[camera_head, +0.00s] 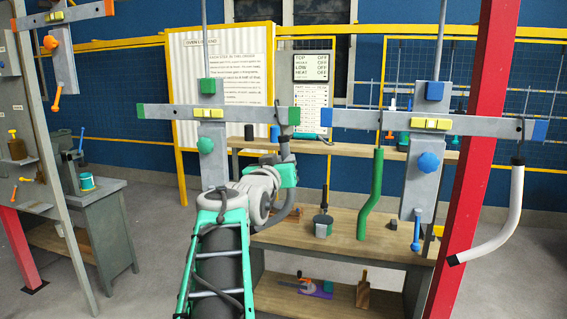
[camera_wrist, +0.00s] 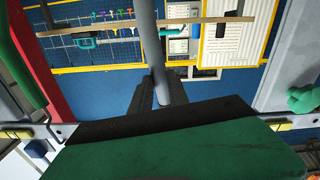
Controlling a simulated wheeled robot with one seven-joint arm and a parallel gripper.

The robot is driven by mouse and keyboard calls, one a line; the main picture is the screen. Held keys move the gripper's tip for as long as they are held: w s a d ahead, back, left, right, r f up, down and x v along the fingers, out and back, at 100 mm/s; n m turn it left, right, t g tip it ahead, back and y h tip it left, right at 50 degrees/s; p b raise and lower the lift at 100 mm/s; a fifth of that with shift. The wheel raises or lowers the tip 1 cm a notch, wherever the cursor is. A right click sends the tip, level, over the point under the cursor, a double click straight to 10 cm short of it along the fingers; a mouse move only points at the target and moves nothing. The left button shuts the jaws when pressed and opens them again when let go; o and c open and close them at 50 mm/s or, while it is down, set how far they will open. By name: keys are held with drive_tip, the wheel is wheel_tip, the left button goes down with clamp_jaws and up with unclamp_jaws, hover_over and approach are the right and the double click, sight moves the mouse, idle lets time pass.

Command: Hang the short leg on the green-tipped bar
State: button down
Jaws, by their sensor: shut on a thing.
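My gripper (camera_head: 286,156) is shut on a grey tube-like leg (camera_wrist: 149,40), just below the right end of the green-tipped bar (camera_head: 165,112). In the wrist view the dark fingers (camera_wrist: 165,97) close around the leg's end. In the head view a grey curved piece (camera_head: 295,190) that looks like the leg bends down and left, partly behind my arm. A thin dark hook (camera_head: 277,118) shows at the bar near its right green tip (camera_head: 294,116). I cannot tell whether it rests on the bar.
A blue-tipped bar (camera_head: 470,125) stands close on the right. A green leg (camera_head: 371,190) and a white leg (camera_head: 516,195) hang from it. A red post (camera_head: 478,130) rises behind that bar. A wooden bench (camera_head: 345,228) stands behind, with a dark-handled tool (camera_head: 324,222).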

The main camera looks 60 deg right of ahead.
drive_tip(key=shift+f+b, duration=0.55)
drive_tip(key=c, duration=1.2)
unclamp_jaws()
drive_tip(key=a+b, duration=0.1)
drive_tip(key=a, duration=0.1)
drive_tip(key=a+b, duration=0.2)
drive_tip(key=a, duration=0.1)
drive_tip(key=s+a+b, duration=0.1)
drive_tip(key=a+b, duration=0.1)
drive_tip(key=a, duration=0.1)
drive_tip(key=shift+s, duration=0.1)
idle(0.4)
